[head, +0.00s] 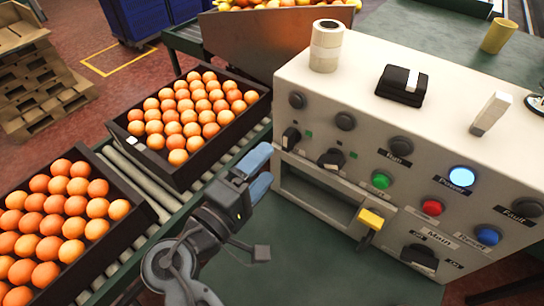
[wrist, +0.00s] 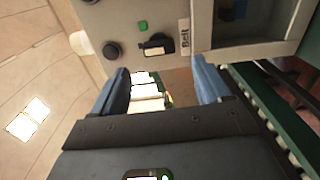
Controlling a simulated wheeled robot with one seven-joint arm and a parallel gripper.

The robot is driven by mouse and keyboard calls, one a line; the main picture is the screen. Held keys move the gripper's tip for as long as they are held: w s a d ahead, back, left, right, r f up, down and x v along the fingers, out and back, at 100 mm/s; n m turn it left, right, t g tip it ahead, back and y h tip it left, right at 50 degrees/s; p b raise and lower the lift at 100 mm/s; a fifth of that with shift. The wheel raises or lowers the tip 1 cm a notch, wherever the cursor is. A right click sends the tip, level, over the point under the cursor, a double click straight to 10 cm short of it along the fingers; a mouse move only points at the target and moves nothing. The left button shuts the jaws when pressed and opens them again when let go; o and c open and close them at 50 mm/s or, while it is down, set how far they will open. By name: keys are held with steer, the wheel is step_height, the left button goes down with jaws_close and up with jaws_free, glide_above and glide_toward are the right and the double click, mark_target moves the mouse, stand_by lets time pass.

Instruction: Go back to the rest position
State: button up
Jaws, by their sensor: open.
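My gripper (head: 266,164) is in the middle of the head view, its two blue fingers apart with nothing between them. It is in front of the left end of the white control panel (head: 360,133), close to a black rotary switch; I cannot tell whether it touches the panel. In the wrist view my gripper (wrist: 160,80) shows a blue finger on each side and an empty gap. The panel (wrist: 140,15) fills the top there, with a black switch (wrist: 157,46) labelled Belt.
Two dark crates of oranges, one farther (head: 254,113) and one nearer (head: 128,188), stand on the roller conveyor (head: 175,196) to the left. A tape roll (head: 326,45) and a black item (head: 401,85) lie on top.

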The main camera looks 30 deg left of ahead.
steer(key=shift+s, duration=0.3)
